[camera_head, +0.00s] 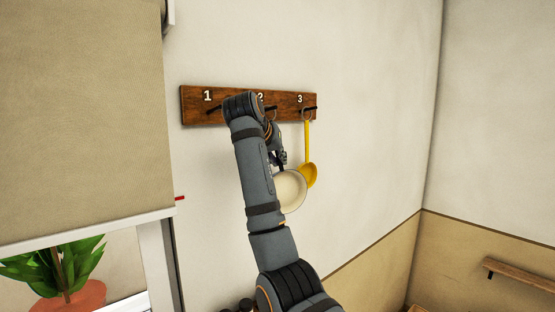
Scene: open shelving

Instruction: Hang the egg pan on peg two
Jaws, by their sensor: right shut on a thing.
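A wooden peg board (286,98) with the numbers 1, 2 and 3 is fixed to the wall. Peg two (270,108) is partly hidden behind my right arm. The egg pan (292,191), pale and round, hangs below the board, its left side covered by my arm. My right gripper (279,160) is shut on the pan's handle, above the pan body. A ring at the handle's top shows close to peg two; I cannot tell whether the peg passes through it. My left gripper is not in view.
A yellow ladle (308,150) hangs on peg three, its bowl just behind the pan's right edge. Peg one (213,108) is bare. A potted plant (66,275) stands lower left, and a small wooden shelf (520,274) is lower right. The wall right of the board is clear.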

